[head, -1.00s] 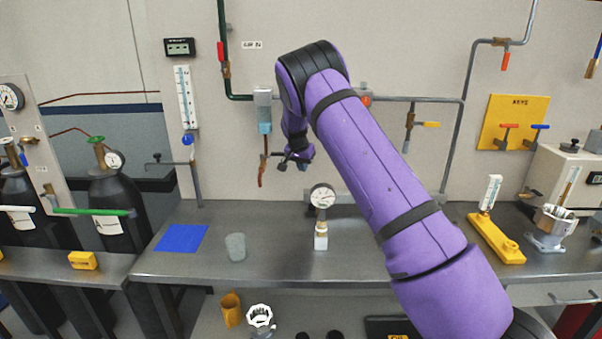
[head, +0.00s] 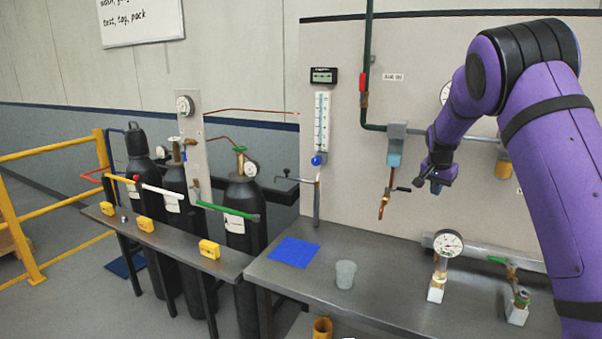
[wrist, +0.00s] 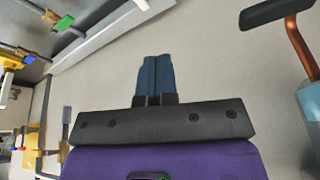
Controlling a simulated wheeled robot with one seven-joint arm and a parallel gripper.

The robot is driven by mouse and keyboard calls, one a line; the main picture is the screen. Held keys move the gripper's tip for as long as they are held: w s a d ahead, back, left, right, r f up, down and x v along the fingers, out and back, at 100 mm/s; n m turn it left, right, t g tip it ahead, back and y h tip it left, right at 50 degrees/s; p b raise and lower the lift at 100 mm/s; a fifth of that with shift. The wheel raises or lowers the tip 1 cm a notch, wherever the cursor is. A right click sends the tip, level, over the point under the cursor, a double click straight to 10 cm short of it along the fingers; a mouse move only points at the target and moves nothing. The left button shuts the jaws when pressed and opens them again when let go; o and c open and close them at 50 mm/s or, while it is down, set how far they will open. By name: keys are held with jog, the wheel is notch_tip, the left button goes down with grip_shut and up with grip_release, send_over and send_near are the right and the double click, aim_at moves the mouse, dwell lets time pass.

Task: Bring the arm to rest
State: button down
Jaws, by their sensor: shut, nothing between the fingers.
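My gripper (head: 428,186) hangs at the end of my purple arm, on the right of the head view, in front of the wall panel and above the steel bench (head: 385,288). It looks small there. In the wrist view my gripper (wrist: 154,58) shows its two dark blue fingers side by side, shut with nothing between them. The fingers touch nothing that I can see. My forearm hides part of the panel and the bench's right side.
A copper pipe with a dark lever (head: 390,190) is just left of my gripper. A pressure gauge (head: 448,243), a cup (head: 345,274) and a blue mat (head: 293,251) are on the bench. Black cylinders (head: 243,205) and a yellow railing (head: 20,215) stand left.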

jog(key=s+a+r+n+t+y, duration=0.1)
jog(key=s+a+r+n, duration=0.15)
jog(key=s+r, duration=0.85)
jog(key=s+a+r+n+t+y, duration=0.15)
jog(key=s+a+r, duration=0.25)
jog(key=s+r, duration=0.75)
jog(key=s+a+f+n, duration=0.1)
jog(key=s+a+f, duration=0.1)
jog(key=s, duration=0.7)
jog(key=s+a+f+n, duration=0.1)
jog(key=s+f+n, duration=0.1)
jog(key=s, duration=0.8)
jog(key=s+a+f+n, duration=0.2)
jog(key=s, duration=0.8)
jog(key=shift+a+f, duration=0.25)
jog(key=shift+a, duration=0.1)
